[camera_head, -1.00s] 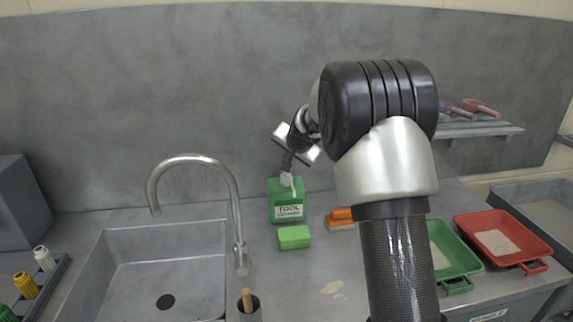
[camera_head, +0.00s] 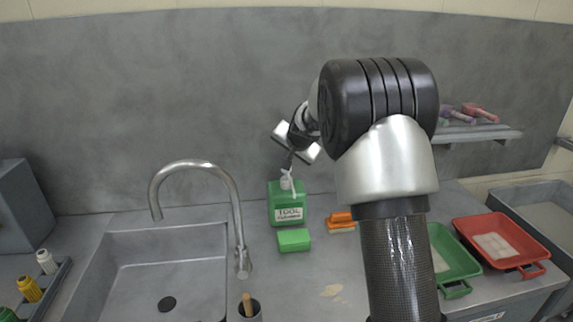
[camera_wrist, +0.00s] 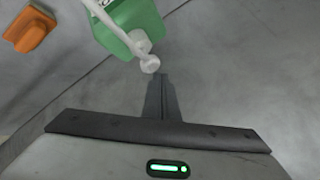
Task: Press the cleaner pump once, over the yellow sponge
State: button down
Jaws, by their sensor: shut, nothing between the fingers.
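The green cleaner bottle (camera_head: 288,214), labelled "TOOL CLEANER", stands upright on the counter near the back wall. Its white pump (camera_head: 287,183) is on top, with the nozzle pointing forward and down. A bright green sponge (camera_head: 294,239) lies in front of the bottle, below the nozzle; I see no yellow sponge. My gripper (camera_head: 288,168) is shut and empty, its fingertips just above the pump head. In the wrist view the shut fingertips (camera_wrist: 162,77) are close to the white pump head (camera_wrist: 150,64); I cannot tell whether they touch. The green bottle (camera_wrist: 128,18) is partly cut off there.
An orange-handled float (camera_head: 341,222) lies right of the bottle. The sink (camera_head: 170,270) and curved tap (camera_head: 235,210) are to the left. Green (camera_head: 458,291) and red (camera_head: 536,270) trays stand at the right. A holder with a wooden handle (camera_head: 247,306) is in front.

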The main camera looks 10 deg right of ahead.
jog(key=shift+r, duration=0.15)
jog(key=shift+r+p, duration=1.8)
jog(key=shift+r, duration=0.7)
jog(key=s+a+r+n+g+p, duration=0.1)
jog(key=s+r, duration=0.3)
jog(key=s, duration=0.4)
jog(key=s+r+n+p, duration=0.1)
jog(key=s+r+n, duration=0.1)
jog(key=s+r, duration=0.35)
jog(key=s+a+r+n+g, duration=0.1)
jog(key=s+r, duration=0.2)
jog(key=s, duration=0.6)
jog(key=s+d+f+n+p, duration=0.1)
jog(key=s+n, duration=0.1)
jog(key=s, duration=1)
jog(key=s+d+f+n+g+h+p, duration=0.1)
jog(key=s+f, duration=0.1)
jog(key=s, duration=1.1)
jog(key=shift+n+g, duration=0.3)
jog(key=shift+n, duration=0.1)
